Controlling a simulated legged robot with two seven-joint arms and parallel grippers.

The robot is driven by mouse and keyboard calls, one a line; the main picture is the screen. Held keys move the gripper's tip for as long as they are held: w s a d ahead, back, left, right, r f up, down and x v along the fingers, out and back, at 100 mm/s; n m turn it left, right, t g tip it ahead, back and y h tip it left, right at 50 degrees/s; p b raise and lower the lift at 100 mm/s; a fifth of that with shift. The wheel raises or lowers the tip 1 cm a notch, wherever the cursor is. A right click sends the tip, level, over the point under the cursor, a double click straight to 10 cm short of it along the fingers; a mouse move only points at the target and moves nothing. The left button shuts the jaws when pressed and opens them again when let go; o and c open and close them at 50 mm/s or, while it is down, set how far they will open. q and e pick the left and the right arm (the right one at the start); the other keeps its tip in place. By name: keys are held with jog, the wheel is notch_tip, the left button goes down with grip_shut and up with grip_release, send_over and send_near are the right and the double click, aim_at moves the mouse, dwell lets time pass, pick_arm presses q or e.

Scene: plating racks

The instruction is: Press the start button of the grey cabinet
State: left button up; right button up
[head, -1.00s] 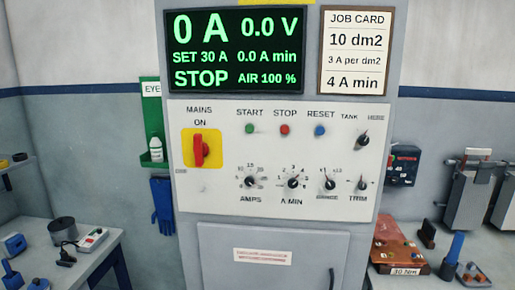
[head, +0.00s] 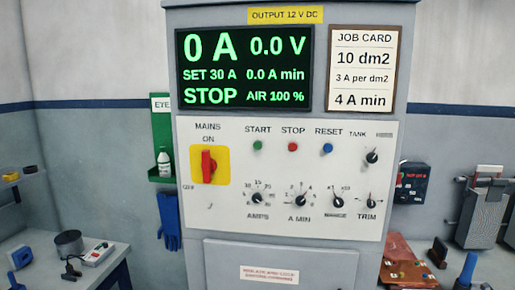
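The grey cabinet (head: 190,240) stands upright in the middle of the head view, with a white control panel (head: 230,222). The green start button (head: 258,146) sits under the label START, left of the red stop button (head: 293,147) and the blue reset button (head: 327,148). The red mains switch (head: 208,166) on its yellow plate points up towards ON. The display (head: 243,70) reads 0 A, 0.0 V, SET 30 A, 0.0 A min, STOP and AIR 100 %. The job card (head: 362,68) reads 10 dm2, 3 A per dm2, 4 A min. Neither gripper is in view.
Knobs for amps (head: 257,198), A min (head: 301,200), range (head: 338,202), trim (head: 371,203) and tank (head: 372,157) sit on the panel. Nothing blocks the panel front.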

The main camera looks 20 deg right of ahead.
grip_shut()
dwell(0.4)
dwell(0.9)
